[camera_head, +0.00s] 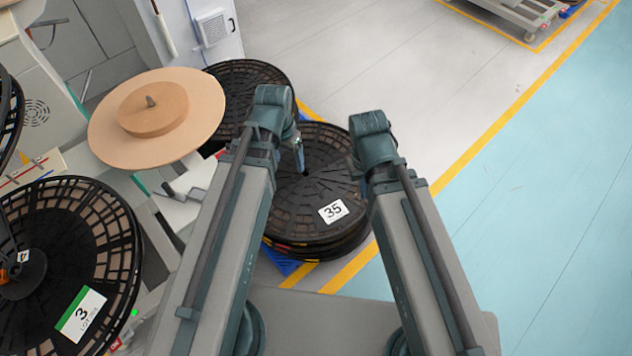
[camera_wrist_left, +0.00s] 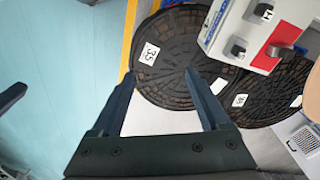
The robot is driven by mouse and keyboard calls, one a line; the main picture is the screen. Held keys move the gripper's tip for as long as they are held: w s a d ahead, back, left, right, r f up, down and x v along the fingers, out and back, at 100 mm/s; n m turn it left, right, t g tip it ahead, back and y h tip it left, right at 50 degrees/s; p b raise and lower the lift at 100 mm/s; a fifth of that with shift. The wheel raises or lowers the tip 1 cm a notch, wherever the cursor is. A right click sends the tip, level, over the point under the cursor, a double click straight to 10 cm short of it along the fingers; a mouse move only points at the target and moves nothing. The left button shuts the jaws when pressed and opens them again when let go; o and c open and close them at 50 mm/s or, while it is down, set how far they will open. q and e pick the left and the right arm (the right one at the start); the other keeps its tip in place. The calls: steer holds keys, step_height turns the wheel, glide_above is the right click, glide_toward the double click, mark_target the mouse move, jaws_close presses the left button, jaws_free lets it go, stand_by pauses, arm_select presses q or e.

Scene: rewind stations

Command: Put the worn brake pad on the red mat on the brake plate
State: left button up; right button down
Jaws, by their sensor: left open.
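A pale brake plate (camera_wrist_left: 222,30) shows at the upper right of the left wrist view, with a red mat (camera_wrist_left: 290,34) on its right part. One dark block (camera_wrist_left: 237,49) lies on the pale part. Another dark block (camera_wrist_left: 279,51) lies at the red mat's lower edge. I cannot tell which is the worn brake pad. My left gripper (camera_wrist_left: 160,77) is open and empty, left of the plate and apart from it. In the head view the plate (camera_head: 186,205) is mostly hidden by my left arm. My right gripper (camera_head: 364,178) is mostly hidden behind its own arm; its jaws cannot be made out.
A stack of black reels labelled 35 (camera_head: 316,218) stands on the floor beyond my arms, with another reel (camera_head: 235,80) behind it. A cardboard-coloured reel (camera_head: 205,98) and a large black reel (camera_head: 105,245) are at the left. The floor at the right (camera_head: 540,180) is clear.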

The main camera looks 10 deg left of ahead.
arm_select(q)
steer(key=s+d+g+y, duration=0.1)
steer(key=s+d+y, duration=0.1)
steer(key=s+d, duration=0.5)
steer(key=shift+d, duration=0.85)
steer(key=shift+w, duration=0.1)
